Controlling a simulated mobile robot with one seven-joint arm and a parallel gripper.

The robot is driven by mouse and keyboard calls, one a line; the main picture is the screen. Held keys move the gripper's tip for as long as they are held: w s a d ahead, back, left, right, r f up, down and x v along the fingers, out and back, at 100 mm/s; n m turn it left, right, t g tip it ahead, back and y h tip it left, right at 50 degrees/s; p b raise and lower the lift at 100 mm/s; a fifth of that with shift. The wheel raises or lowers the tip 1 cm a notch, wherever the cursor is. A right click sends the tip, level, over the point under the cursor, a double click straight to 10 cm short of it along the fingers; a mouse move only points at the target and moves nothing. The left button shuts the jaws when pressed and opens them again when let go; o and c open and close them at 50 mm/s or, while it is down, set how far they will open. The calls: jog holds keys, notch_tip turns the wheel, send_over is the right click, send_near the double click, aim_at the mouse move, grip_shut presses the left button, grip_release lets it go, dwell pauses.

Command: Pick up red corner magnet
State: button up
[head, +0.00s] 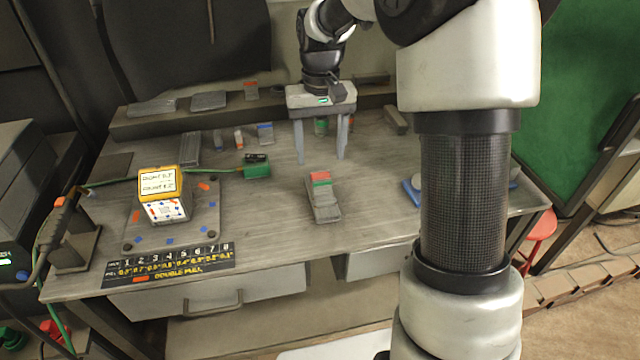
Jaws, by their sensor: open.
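Several small red and blue pieces lie on a grey plate (205,220) at the left of the workbench. One red piece (204,186) lies near its upper right corner, and another red piece (137,215) lies at its left. I cannot tell for sure which is the red corner magnet. A grey block (325,207) with a red and green top (320,178) lies at mid-bench. My gripper (321,158) is open and empty, pointing down above the bench behind this block. Its two fingers are wide apart, with a small green-topped object (320,126) visible between them further back.
A yellow-topped box (160,183) stands on the plate. A green connector (257,171) with a cable lies right of it. A numbered black strip (168,266) lies at the front edge. Small blocks line the back. The bench front right of the plate is clear.

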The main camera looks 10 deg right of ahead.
aim_at(321, 175)
notch_tip(321, 175, down, 8)
jog(key=shift+w+f+b, duration=0.1)
jog(key=shift+w+b, duration=0.05)
jog(key=shift+b, duration=0.4)
jog(key=c, duration=1.4)
